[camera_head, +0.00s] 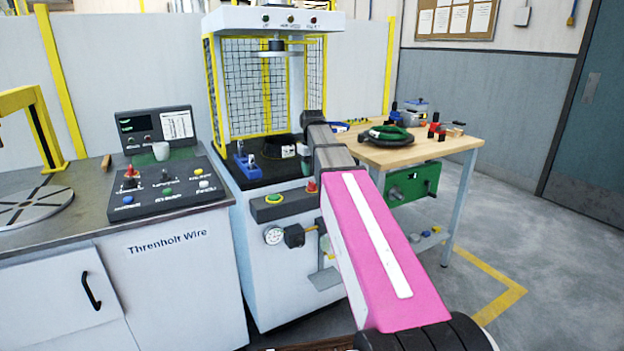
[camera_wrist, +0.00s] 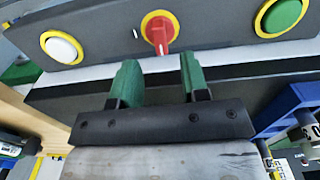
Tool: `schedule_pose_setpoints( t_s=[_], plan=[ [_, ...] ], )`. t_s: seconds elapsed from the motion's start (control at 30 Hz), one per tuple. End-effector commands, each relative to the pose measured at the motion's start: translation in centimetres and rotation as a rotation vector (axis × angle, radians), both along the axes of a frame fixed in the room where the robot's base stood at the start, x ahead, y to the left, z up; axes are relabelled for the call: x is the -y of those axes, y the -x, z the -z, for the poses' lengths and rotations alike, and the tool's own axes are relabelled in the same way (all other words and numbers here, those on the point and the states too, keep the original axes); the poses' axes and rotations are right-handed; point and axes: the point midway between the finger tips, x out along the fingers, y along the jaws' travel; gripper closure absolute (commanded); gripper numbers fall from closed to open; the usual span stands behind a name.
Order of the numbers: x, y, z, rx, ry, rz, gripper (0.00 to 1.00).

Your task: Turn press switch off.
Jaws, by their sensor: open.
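The press switch (camera_wrist: 158,34) is a red knob on a yellow ring, set in the press's dark front panel. It also shows in the head view (camera_head: 312,186), beside my arm. In the wrist view its narrow handle stands nearly upright, slightly tilted. My gripper (camera_wrist: 156,80) has two green fingers spread apart with nothing between them. The switch lies just beyond the fingertips, roughly in line with the gap, and looks untouched. In the head view my gripper (camera_head: 305,165) is over the press front, partly hidden by my arm.
A green button (camera_wrist: 282,15) and a white button (camera_wrist: 62,47) flank the switch. A blue fixture (camera_head: 246,164) stands on the press bed. A wooden table (camera_head: 425,150) with a coil is to the right, a control box (camera_head: 165,190) to the left. Open floor lies right.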

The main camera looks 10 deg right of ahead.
Motion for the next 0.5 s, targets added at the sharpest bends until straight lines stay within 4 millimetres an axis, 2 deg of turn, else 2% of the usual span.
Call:
schedule_pose_setpoints(
  t_s=[0.03, 0.2, 0.5],
  plan=[
    [0.0, -0.1, -1.0, 0.002, 0.000, 0.000, 0.58],
    [0.0, -0.1, -3.6, 0.001, 0.000, 0.000, 0.58],
    [0.0, 0.0, -5.8, -0.001, 0.000, -0.001, 0.58]
  ],
)
